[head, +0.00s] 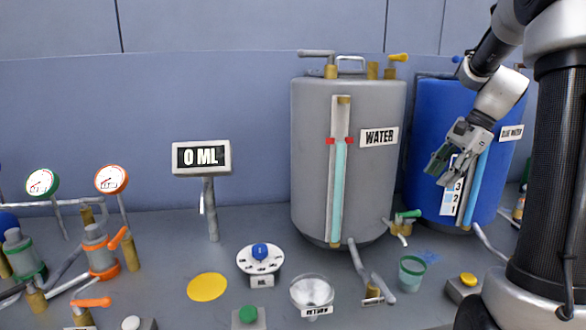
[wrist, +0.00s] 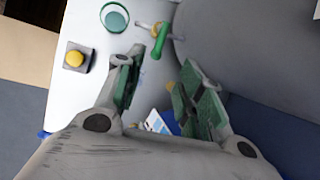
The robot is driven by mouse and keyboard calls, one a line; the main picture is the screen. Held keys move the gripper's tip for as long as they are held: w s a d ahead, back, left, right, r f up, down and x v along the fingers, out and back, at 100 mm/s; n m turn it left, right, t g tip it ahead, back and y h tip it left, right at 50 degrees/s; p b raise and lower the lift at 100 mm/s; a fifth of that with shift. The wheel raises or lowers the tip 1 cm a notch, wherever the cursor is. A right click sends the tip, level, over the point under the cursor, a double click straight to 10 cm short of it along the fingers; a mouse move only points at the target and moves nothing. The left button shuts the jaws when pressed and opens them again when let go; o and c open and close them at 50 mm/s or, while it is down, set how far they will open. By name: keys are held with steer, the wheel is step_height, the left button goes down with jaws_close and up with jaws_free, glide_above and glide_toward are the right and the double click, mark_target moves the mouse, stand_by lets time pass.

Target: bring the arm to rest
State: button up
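My gripper (head: 447,165) hangs in the air in front of the blue tank (head: 424,115), at the right in the head view. In the wrist view its two fingers (wrist: 158,90) with green pads stand apart, with nothing between them. My arm comes down from the top right. The gripper hides part of the blue tank and of its level scale (head: 450,200).
A grey WATER tank (head: 310,150) stands left of the gripper. A green-handled tap (head: 406,215) and a green-rimmed cup (head: 411,272) are below. A yellow button (head: 467,280), a dial (head: 260,258), a 0 ML display (head: 201,157) and a funnel (head: 311,290) stand on the table.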

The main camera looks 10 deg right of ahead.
steer(key=s+a+n+h, duration=0.1)
steer(key=s+a+n, duration=0.2)
steer(key=s+n, duration=0.2)
steer(key=s+a+n+t+h, duration=0.1)
steer(key=s+a+n, duration=0.3)
steer(key=s, duration=0.5)
steer(key=s+a+r+n+t+h, duration=0.1)
steer(key=s+a+n+h, duration=0.1)
steer(key=s+n, duration=0.5)
steer(key=shift+s+a+h, duration=0.3)
steer(key=shift+s+a, duration=0.25)
steer(key=shift+a, duration=0.3)
stand_by(0.5)
